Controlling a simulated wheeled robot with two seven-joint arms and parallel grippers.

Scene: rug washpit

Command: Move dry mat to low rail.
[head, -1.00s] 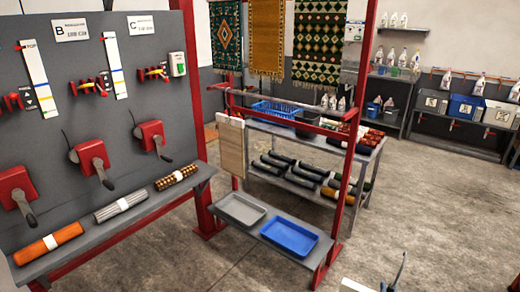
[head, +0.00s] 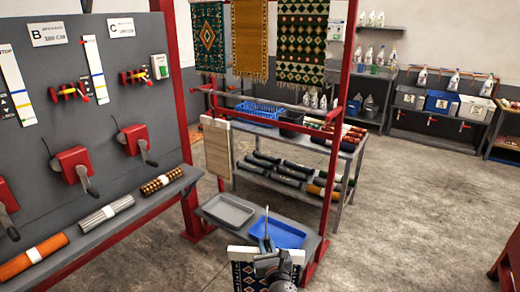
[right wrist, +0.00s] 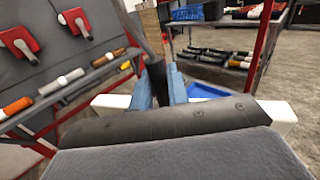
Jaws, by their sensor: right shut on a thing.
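My right gripper (head: 267,246) is shut on a small mat (head: 243,278) with a dark blue pattern and a white top bar; the lower part is out of frame. In the right wrist view, the gripper's blue fingers (right wrist: 160,92) close on a dark part, with the white bar (right wrist: 282,112) behind. A red frame (head: 335,130) carries a low rail (head: 285,104), beyond the gripper. A plain beige mat (head: 217,150) with a white top hangs at the frame's left side. I cannot tell from its look which mat is dry. My left gripper is not in view.
A grey tray (head: 229,211) and a blue tray (head: 275,234) sit on the frame's low shelf. Three patterned rugs, including a gold one (head: 249,40), hang high. A table with rolled rugs (head: 285,172) stands behind. The floor at right (head: 410,200) is clear.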

